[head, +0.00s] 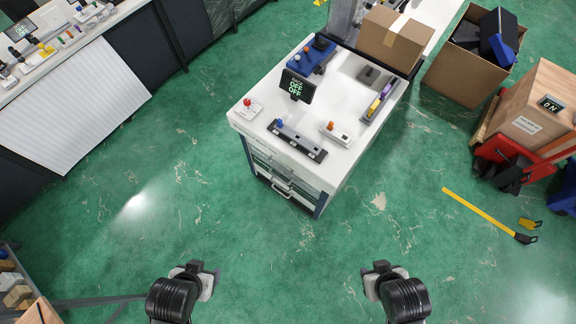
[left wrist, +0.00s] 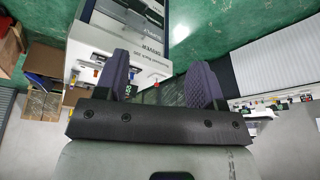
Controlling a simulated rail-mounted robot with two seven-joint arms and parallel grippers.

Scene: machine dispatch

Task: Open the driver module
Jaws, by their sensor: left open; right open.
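A white-topped cart (head: 310,120) stands ahead of my grippers in the head view, with a stack of drawers (head: 280,178) with handles in its front. The drawers look shut. The cart also shows in the left wrist view (left wrist: 105,45), where lettering that seems to read "DRIVER" (left wrist: 153,40) is on its side. I cannot tell which part the label names. My left gripper (head: 200,270) is open and empty, in front of the cart and apart from it; its two fingers (left wrist: 160,85) stand apart in the left wrist view. My right gripper (head: 382,270) is open and empty, farther right, also apart from the cart.
On the cart top are a small screen (head: 297,86) reading "OFF", a dark strip (head: 297,141) and a blue control box (head: 312,55). Cardboard boxes (head: 392,38) stand behind it. A red case (head: 510,160) and a yellow bar (head: 480,212) are at right. Green floor (head: 290,255) is clear between.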

